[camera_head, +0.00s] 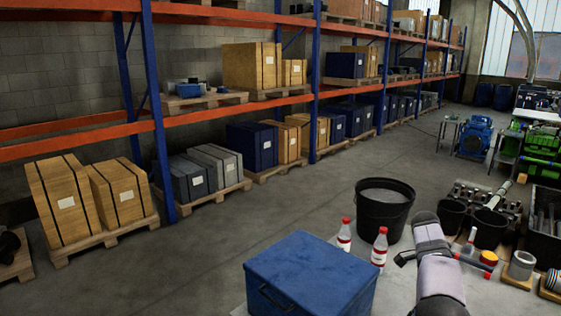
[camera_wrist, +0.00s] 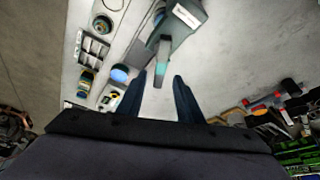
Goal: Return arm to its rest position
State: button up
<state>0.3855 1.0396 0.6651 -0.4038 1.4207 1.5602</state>
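My gripper (camera_wrist: 159,78) is open in the wrist view, its two dark fingers apart with nothing visible held between them. A grey object with a teal end (camera_wrist: 160,65) lies beyond the fingertips, and I cannot tell how far off it is. In the head view my grey arm (camera_head: 435,262) reaches over the table beside the blue box. The fingers are not clearly visible there.
A blue metal box (camera_head: 310,275), two red-capped bottles (camera_head: 344,236) and a black bucket (camera_head: 384,206) stand left of my arm. Black cups (camera_head: 490,228), tape rolls (camera_head: 521,266) and a dark crate (camera_head: 545,225) crowd its right. Open floor (camera_head: 200,260) lies left.

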jog(key=shift+r, duration=0.4)
jog(key=shift+a+f+n, duration=0.1)
jog(key=shift+a+n, duration=0.2)
jog(key=shift+a, duration=0.15)
jog(key=s+a+f+n+y+b, duration=0.1)
jog(key=s+a+n+b, duration=0.1)
jog(key=s+a+n, duration=0.3)
jog(key=a+f+n+t+y+b, duration=0.1)
jog(key=a+f+n, duration=0.1)
jog(key=a, duration=0.5)
jog(key=s+a+f+n+b, duration=0.1)
jog(key=s+a+n+b, duration=0.1)
jog(key=s+a+n, duration=0.3)
jog(key=s+a+f+n+b, duration=0.1)
jog(key=s+a+f+n, duration=0.2)
jog(key=s, duration=0.3)
jog(key=s+a+f+n+y+b, duration=0.1)
jog(key=s+a+f+n, duration=0.2)
jog(key=s+a, duration=0.2)
jog(key=s+a+f+n+y+b, duration=0.1)
jog(key=s+a+f+n+b, duration=0.1)
jog(key=s+a, duration=0.3)
jog(key=s+f+n, duration=0.1)
jog(key=s, duration=0.1)
jog(key=shift+s, duration=0.3)
jog(key=shift+a, duration=0.1)
